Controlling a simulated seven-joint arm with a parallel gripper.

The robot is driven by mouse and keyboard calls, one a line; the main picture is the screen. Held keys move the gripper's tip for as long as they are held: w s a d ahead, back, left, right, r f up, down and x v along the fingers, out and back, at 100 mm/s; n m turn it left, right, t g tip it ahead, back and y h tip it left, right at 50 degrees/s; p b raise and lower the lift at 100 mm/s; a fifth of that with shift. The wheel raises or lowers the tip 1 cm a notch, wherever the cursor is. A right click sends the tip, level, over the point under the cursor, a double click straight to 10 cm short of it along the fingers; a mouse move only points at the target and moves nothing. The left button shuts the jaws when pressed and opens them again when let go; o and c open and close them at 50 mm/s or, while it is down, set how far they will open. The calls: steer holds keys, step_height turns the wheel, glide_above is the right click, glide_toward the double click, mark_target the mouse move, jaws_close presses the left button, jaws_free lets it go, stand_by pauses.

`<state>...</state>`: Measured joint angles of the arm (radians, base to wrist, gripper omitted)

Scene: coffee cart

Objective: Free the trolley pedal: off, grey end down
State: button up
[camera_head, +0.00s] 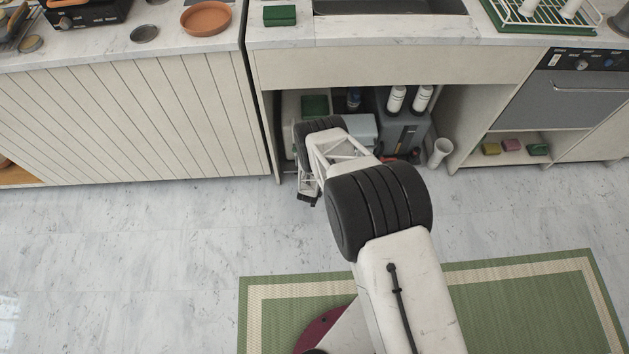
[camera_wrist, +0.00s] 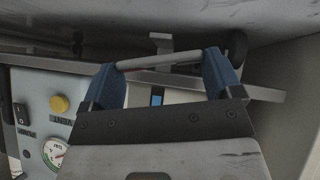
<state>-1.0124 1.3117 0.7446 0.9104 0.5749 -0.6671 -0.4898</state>
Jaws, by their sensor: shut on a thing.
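In the wrist view my gripper (camera_wrist: 163,63) has its two blue fingers at the ends of a light grey bar (camera_wrist: 152,60), which looks like the trolley pedal's grey end. The fingers are shut on it. A metal bracket (camera_wrist: 162,42) shows just beyond the bar, beside a dark caster wheel (camera_wrist: 236,47). The trolley's metal frame rail (camera_wrist: 62,63) runs behind the fingers. In the head view my gripper (camera_head: 308,198) is low at the left of the under-sink opening, mostly hidden by my arm. I cannot tell the pedal's tilt; its other end is not visible.
The wrist view shows a panel with a yellow knob (camera_wrist: 60,104), a black switch (camera_wrist: 21,114) and a gauge (camera_wrist: 55,153). In the head view a grey unit (camera_head: 405,132) with white bottles and a white cup (camera_head: 440,152) stand under the sink.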

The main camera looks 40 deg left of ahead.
steer(key=o, duration=0.7)
steer(key=shift+o, duration=0.2)
steer(key=shift+s+r, duration=0.1)
steer(key=v, duration=0.7)
steer(key=shift+s, duration=0.2)
steer(key=shift+d+r, duration=0.15)
steer(key=shift+r, duration=0.05)
steer(key=shift+w, duration=0.1)
stand_by(0.4)
